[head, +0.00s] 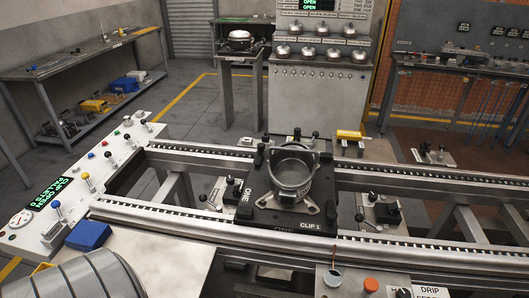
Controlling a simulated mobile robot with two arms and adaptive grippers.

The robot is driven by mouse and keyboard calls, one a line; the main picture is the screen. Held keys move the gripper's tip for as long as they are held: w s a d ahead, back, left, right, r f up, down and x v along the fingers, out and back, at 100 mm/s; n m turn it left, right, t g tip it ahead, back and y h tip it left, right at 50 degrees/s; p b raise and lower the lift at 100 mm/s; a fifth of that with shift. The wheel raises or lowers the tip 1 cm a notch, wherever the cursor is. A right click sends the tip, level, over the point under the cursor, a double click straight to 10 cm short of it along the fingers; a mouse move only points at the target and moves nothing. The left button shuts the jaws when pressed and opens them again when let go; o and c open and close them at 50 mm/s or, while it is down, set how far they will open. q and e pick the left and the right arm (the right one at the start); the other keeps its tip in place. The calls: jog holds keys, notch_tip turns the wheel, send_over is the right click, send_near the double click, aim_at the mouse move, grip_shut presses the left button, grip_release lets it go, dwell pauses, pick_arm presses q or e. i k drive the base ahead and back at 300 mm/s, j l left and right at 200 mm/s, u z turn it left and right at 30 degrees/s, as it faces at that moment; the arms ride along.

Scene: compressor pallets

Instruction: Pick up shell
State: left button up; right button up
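A grey metal shell (291,172), open at the top like a pot, stands upright on a black pallet (262,213) in the middle of the head view. The shell has a raised hoop or rim and light feet at its base. The pallet sits across the two roller rails and carries the marking "CLIP 1" on its front. Neither of my grippers shows in this view, and nothing is seen holding the shell.
The front rail (190,222) and rear rail (400,182) run across the view. A lever panel (75,190) stands at the left, with a blue box (88,235) beside it. A cabinet with domed lids (318,95) stands behind.

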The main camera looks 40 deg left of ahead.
aim_at(292, 168)
jog(key=k+u, duration=0.1)
jog(key=u, duration=0.95)
jog(key=z, duration=0.15)
